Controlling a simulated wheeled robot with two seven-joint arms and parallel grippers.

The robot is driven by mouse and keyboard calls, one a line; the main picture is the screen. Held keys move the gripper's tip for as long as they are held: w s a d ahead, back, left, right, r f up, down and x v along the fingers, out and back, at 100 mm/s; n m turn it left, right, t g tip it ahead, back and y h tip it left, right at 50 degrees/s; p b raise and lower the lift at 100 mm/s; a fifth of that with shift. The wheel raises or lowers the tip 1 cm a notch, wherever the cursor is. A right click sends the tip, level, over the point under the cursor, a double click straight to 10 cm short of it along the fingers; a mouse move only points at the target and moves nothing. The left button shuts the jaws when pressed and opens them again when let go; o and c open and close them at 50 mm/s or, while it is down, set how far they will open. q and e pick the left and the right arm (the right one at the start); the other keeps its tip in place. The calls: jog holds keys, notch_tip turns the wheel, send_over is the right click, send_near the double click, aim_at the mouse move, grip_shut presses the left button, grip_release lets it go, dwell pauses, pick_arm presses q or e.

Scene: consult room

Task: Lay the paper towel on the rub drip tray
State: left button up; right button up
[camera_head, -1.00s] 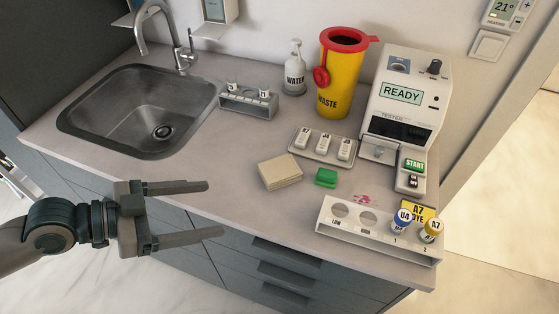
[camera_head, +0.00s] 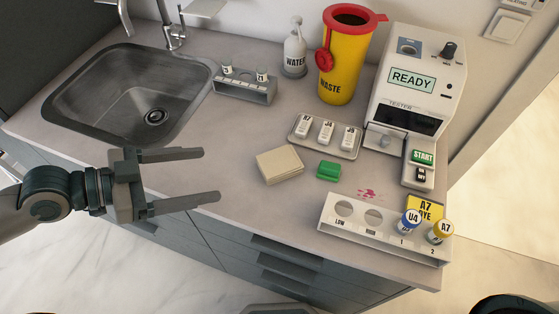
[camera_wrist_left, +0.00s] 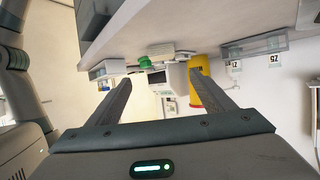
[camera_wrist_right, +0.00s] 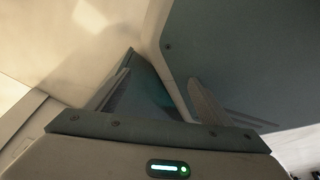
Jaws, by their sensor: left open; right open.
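The paper towel is a beige folded stack (camera_head: 280,165) lying flat on the counter, left of a green block. My right gripper (camera_wrist_right: 160,88) is open and empty in the right wrist view, close to plain grey-green panels.
Behind the towel lie a small vial tray (camera_head: 325,151), a yellow waste bin (camera_head: 343,75) and a tester (camera_head: 415,85). A white rack (camera_head: 382,240) with vials is at the front right. The sink (camera_head: 130,100) is at left. Bare counter lies between sink and towel.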

pick_arm(q)
jog(key=p, duration=0.3)
send_near(272, 163)
jog(key=x, duration=0.1)
jog(key=p+x, duration=0.1)
jog(key=x, duration=0.1)
jog(key=shift+s+d, duration=0.15)
jog(key=shift+d, duration=0.25)
jog(key=shift+d+f+p, duration=0.3)
jog(key=shift+d, duration=0.2)
pick_arm(e)
jog(key=s+d+r+g, duration=0.2)
jog(key=s+d, duration=0.1)
jog(key=s, duration=0.4)
jog(key=shift+s+r+h, duration=0.15)
jog(key=shift+r+h, duration=0.15)
jog(key=shift+r, duration=0.05)
pick_arm(q)
jog(key=shift+w, duration=0.25)
